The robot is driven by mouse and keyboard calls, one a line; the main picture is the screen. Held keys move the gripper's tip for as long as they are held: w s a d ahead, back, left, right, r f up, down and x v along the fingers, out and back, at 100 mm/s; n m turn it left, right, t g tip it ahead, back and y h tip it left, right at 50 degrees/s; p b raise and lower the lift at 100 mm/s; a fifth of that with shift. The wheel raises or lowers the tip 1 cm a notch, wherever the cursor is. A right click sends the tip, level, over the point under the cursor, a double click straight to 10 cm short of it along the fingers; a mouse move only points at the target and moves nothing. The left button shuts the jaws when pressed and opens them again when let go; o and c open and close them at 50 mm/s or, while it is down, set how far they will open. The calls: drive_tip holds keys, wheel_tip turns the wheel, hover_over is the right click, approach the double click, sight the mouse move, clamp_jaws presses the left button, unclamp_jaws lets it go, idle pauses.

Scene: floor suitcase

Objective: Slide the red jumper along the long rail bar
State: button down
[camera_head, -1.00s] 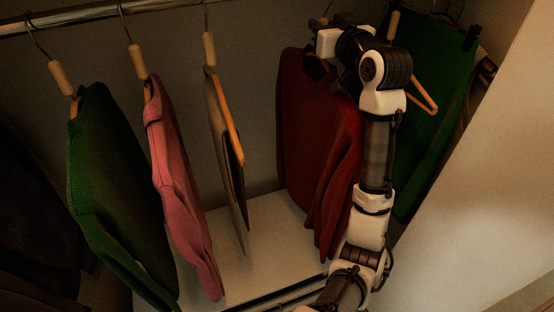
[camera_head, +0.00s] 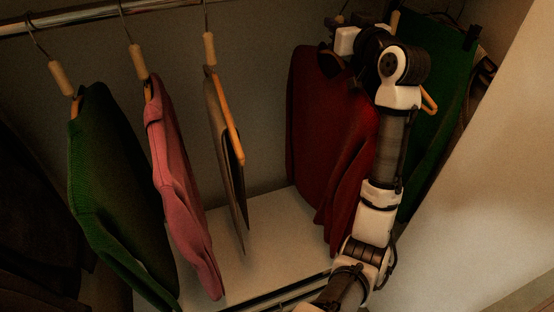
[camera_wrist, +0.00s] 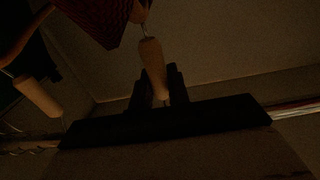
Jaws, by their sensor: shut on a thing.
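The red jumper (camera_head: 326,130) hangs right of centre in the head view, partly behind my arm. In the wrist view, part of it shows dark red (camera_wrist: 97,18) at the upper left. My gripper (camera_wrist: 158,82) is shut on the wooden neck of the jumper's hanger (camera_wrist: 152,62), with a dark finger on each side. In the head view the grip is largely hidden by my wrist. The long rail bar (camera_head: 75,16) runs along the top left of the head view. Part of it shows at the right of the wrist view (camera_wrist: 296,108).
A dark green garment (camera_head: 425,125) hangs close right of the jumper, partly behind my arm. Its wooden hanger neck shows in the wrist view (camera_wrist: 38,95). Trousers (camera_head: 228,160), a pink garment (camera_head: 178,180) and a green jumper (camera_head: 112,190) hang to the left. A wide gap separates trousers and red jumper.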

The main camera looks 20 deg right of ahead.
drive_tip(key=d, duration=0.3)
drive_tip(key=shift+d, duration=0.1)
idle(0.3)
drive_tip(key=c, duration=1.3)
unclamp_jaws()
drive_tip(key=shift+o, duration=0.2)
drive_tip(key=shift+f, duration=0.1)
